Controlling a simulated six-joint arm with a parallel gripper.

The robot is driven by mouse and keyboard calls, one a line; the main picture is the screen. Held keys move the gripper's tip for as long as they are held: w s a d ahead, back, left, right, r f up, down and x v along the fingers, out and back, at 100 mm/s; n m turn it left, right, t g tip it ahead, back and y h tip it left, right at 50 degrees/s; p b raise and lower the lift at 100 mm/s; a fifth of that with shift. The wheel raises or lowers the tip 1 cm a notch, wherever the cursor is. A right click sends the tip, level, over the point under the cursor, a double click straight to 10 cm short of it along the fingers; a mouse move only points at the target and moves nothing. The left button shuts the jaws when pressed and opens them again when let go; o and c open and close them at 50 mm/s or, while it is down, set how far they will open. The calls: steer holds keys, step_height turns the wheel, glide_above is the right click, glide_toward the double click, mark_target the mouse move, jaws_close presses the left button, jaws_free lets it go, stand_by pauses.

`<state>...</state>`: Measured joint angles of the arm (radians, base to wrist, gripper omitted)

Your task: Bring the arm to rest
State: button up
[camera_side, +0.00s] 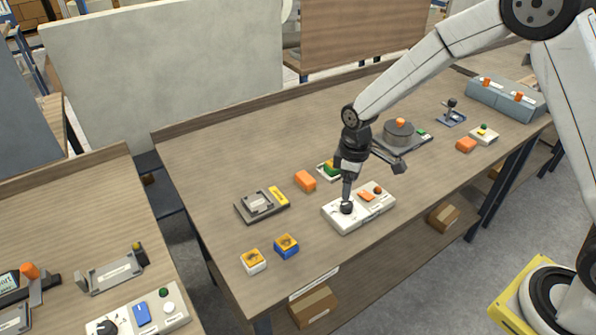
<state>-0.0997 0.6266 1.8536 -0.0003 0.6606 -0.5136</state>
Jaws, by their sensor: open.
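My gripper (348,190) hangs at the end of my arm over the middle of the wooden table (225,165). It points down at the left part of a white control panel (360,222). The panel carries a dark knob (347,208), an orange rectangular piece (367,195) and a red-orange round button (378,190). The fingertips are at or just above the dark knob; I cannot tell whether they touch it. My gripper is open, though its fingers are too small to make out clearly.
A grey device (262,204), an orange block (305,181) and a green-topped box (328,171) stand close by. Yellow-topped (253,261) and blue (286,246) boxes sit near the front edge. A round grey device (398,136) stands behind my wrist.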

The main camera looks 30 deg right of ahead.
steer(key=shift+r, duration=0.7)
steer(key=shift+s+r, duration=0.1)
steer(key=shift+s+d+r, duration=0.15)
steer(key=shift+s, duration=0.05)
steer(key=s+d+r+m+t, duration=0.1)
steer(key=s+d+r+m, duration=0.1)
steer(key=s, duration=0.5)
steer(key=s+d+r+m+t, duration=0.1)
steer(key=s+d+r+m, duration=0.1)
steer(key=s+m, duration=0.3)
steer(key=s, duration=0.3)
steer(key=shift+s+r+t, duration=0.15)
steer(key=shift+r+t, duration=0.05)
steer(key=shift+t, duration=0.1)
